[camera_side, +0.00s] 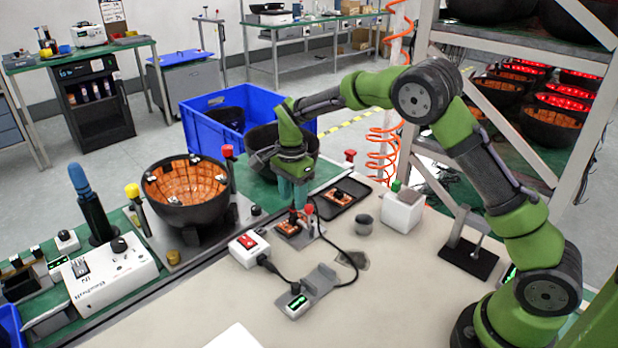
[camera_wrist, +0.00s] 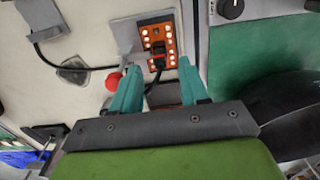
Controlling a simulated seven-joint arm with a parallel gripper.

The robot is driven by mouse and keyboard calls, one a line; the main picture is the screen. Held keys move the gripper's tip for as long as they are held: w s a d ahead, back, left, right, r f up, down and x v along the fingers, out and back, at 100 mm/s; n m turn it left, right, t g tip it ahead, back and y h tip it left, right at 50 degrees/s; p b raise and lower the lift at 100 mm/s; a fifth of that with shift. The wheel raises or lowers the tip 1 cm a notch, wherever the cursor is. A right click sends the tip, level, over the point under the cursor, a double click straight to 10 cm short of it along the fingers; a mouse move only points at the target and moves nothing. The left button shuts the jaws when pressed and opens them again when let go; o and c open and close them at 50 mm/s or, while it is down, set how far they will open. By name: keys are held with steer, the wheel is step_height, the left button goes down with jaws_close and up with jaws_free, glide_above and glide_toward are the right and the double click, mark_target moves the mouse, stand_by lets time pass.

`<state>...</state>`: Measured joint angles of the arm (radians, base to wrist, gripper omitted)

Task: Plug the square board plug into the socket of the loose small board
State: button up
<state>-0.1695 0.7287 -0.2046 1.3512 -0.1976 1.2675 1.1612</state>
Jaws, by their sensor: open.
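An orange small board (camera_side: 288,229) with white dots sits in a grey holder below my gripper (camera_side: 293,207). It also shows in the wrist view (camera_wrist: 171,37), beyond the fingertips. A black square plug (camera_wrist: 158,48) is at the middle of this board, with its black cable running back between my fingers. The plug appears to be on the board's socket, but I cannot tell how deeply it is seated. My gripper's teal fingers are open and apart in the wrist view (camera_wrist: 159,68), pointing at the board. Another small orange board (camera_side: 342,196) lies in a black tray.
A red knob (camera_wrist: 113,82) stands close beside one finger. A grey cradle (camera_side: 318,282) and a red-switch box (camera_side: 249,248) stand in front, joined by cable. A bowl fixture (camera_side: 187,212) stands left.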

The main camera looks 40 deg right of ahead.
step_height(320, 180, up, 13)
stand_by(0.3)
steer(key=s+r+n+t+y, duration=0.1)
steer(key=s+r+n+t, duration=0.1)
steer(key=s+n, duration=0.5)
steer(key=s+a+r+n+t+y, duration=0.1)
steer(key=s+n+t, duration=0.4)
steer(key=s, duration=1.5)
steer(key=shift+s+r+n, duration=0.2)
steer(key=shift+r+n, duration=0.25)
steer(key=shift+n, duration=0.55)
